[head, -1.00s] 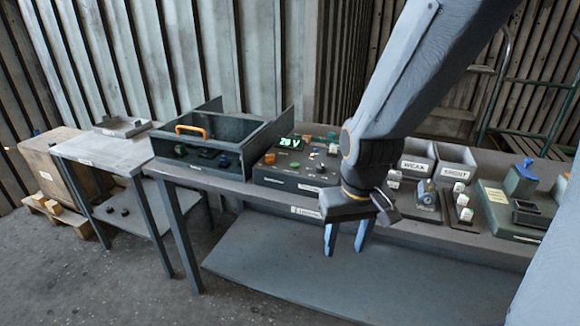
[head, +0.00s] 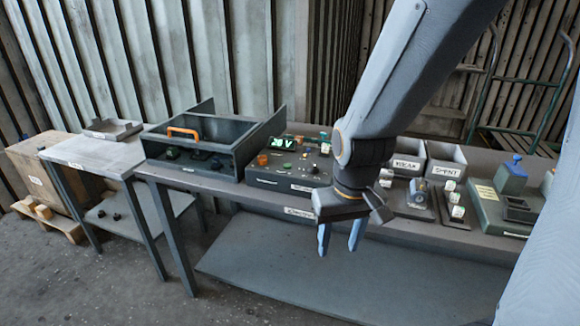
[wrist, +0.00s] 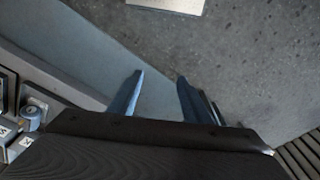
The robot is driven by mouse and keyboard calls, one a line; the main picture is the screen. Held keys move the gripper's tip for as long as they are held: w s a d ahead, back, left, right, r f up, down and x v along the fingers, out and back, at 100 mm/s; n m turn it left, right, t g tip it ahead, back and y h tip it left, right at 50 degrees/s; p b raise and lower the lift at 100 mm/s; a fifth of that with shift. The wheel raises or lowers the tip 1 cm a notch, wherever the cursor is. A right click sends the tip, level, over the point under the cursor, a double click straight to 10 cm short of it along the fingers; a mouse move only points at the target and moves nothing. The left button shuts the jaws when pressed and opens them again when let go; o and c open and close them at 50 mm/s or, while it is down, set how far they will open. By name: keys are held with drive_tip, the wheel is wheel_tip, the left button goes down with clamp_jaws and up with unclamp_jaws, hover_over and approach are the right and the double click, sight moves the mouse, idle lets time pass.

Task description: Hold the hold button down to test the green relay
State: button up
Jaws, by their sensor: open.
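My gripper (head: 340,238) hangs in front of the bench's front edge, fingers pointing down, open and empty. In the wrist view its two blue fingers (wrist: 160,98) are apart with only floor and grey surfaces behind. A dark test box (head: 268,181) stands on the bench left of my gripper. I cannot tell which piece is the hold button or whether the green piece is the relay. My forearm hides the box's right side.
An open dark housing (head: 165,147) with an orange handle (head: 183,132) holds several dark pieces, left of the test box. Labelled bins (head: 446,170), small blocks and a green box (head: 488,205) with a blue top stand right of my arm. A side table (head: 90,150) is at left.

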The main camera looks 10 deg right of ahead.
idle(0.3)
clamp_jaws()
idle(1.6)
